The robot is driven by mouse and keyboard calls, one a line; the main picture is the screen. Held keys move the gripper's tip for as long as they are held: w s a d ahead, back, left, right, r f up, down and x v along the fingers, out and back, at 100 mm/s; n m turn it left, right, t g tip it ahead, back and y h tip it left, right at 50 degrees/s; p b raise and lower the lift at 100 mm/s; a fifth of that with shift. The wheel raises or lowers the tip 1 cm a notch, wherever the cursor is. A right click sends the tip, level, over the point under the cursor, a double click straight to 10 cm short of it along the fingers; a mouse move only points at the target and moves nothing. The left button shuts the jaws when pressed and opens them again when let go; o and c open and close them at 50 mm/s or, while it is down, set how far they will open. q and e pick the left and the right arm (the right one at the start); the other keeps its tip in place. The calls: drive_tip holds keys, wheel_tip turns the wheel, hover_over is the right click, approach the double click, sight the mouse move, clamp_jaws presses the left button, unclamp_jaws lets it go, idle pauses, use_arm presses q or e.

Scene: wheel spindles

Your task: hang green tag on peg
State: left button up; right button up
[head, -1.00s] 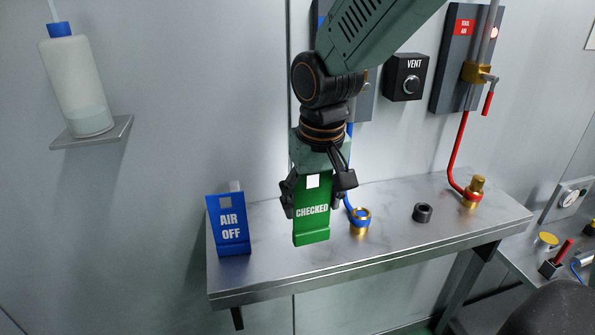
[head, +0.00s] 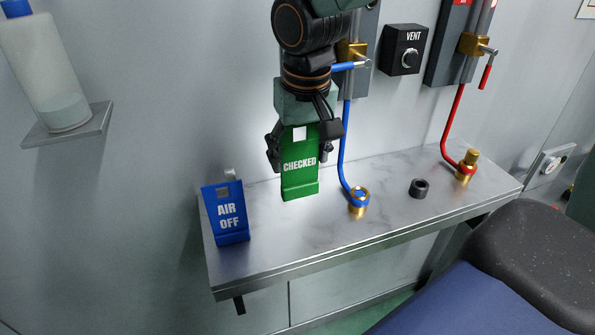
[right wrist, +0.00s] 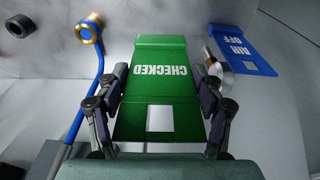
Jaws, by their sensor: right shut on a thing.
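The green tag (head: 300,180), marked CHECKED, has a square opening near its upper end. My right gripper (head: 300,152) is shut on its sides and holds it upright above the metal shelf. In the right wrist view the green tag (right wrist: 160,85) sits between the fingers (right wrist: 160,75). A blue AIR OFF tag (head: 227,218) is to the left, with the light end of a peg (head: 230,174) showing at its top. My left gripper is not in view.
The shelf (head: 270,262) also bears a brass fitting with a blue ring (head: 358,200), a black ring (head: 419,188) and a brass fitting with a red hose (head: 466,165). A bottle (head: 50,75) stands on a wall ledge at left. A VENT box (head: 404,50) is on the wall.

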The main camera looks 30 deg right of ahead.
sight(304, 177)
drive_tip(key=shift+s+d, duration=0.1)
drive_tip(key=shift+s, duration=0.15)
drive_tip(key=shift+d, duration=0.25)
drive_tip(key=shift+w+d+f, duration=0.2)
drive_tip(key=shift+w, duration=0.15)
drive_tip(key=shift+w+a+f, duration=0.1)
drive_tip(key=shift+w, duration=0.05)
drive_tip(key=f, duration=0.2)
drive_tip(key=s+f, duration=0.1)
drive_tip(key=f, duration=0.1)
drive_tip(key=shift+a, duration=0.25)
drive_tip(key=shift+w+d+f, duration=0.1)
drive_tip(key=shift+d+f, duration=0.05)
drive_tip(key=shift+f, duration=0.25)
drive_tip(key=f, duration=0.4)
drive_tip(key=shift+w+b, duration=0.3)
drive_tip(key=shift+f, duration=0.2)
drive_tip(key=shift+s+a, duration=0.15)
drive_tip(key=shift+a, duration=0.05)
drive_tip(key=shift+s+d, duration=0.1)
drive_tip(key=shift+d, duration=0.1)
drive_tip(key=o, duration=1.5)
drive_tip(key=shift+w+f, duration=0.1)
drive_tip(key=shift+w, duration=0.15)
drive_tip(key=shift+o, duration=0.4)
drive_tip(key=shift+a, duration=0.15)
